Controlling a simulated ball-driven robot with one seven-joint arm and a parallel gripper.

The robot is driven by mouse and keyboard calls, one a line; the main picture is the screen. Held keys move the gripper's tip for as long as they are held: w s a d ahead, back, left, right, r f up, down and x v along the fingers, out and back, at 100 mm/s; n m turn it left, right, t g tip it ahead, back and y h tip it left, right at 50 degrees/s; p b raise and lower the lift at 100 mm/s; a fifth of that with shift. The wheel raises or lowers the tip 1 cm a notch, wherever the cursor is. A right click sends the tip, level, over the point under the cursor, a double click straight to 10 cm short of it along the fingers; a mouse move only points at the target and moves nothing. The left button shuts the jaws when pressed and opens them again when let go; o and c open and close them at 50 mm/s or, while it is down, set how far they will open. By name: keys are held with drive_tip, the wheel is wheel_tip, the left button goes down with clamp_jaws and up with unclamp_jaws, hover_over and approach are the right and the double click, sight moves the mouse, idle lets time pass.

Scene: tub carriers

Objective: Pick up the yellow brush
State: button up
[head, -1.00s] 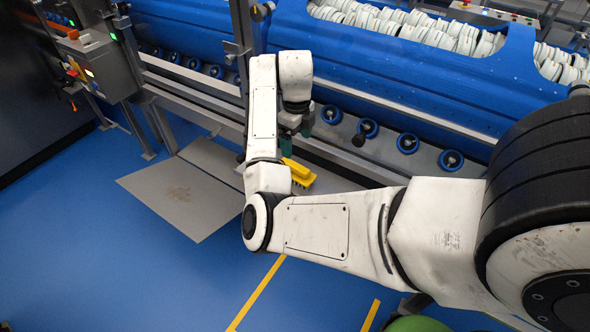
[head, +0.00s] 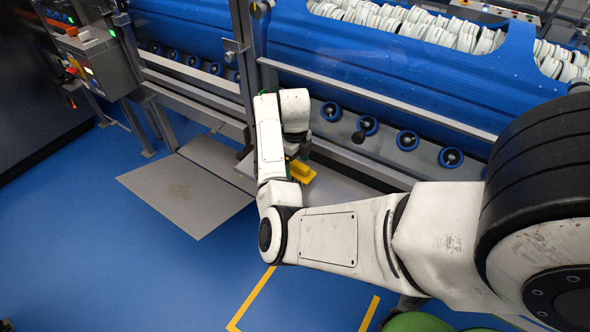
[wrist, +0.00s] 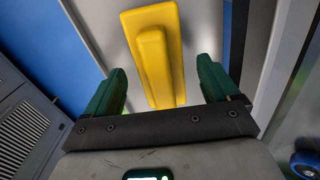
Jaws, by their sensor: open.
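The yellow brush (wrist: 155,52) lies on a grey ledge, seen from above in the wrist view, with its raised handle block toward the camera. In the head view the yellow brush (head: 301,172) shows just right of my forearm, partly hidden by the arm. My gripper (wrist: 162,88) has two green fingers spread apart, one on each side of the brush's near end. The fingers are open and nothing is held between them. In the head view the fingers are mostly hidden behind my arm.
A grey ledge (head: 345,187) runs below the blue tub carrier (head: 400,85) and its row of rollers. A grey upright post (head: 243,60) stands close behind my wrist. A grey plate (head: 185,195) lies left on the blue floor, which is otherwise open.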

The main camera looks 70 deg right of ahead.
drive_tip(key=shift+f, duration=0.15)
drive_tip(key=c, duration=1.2)
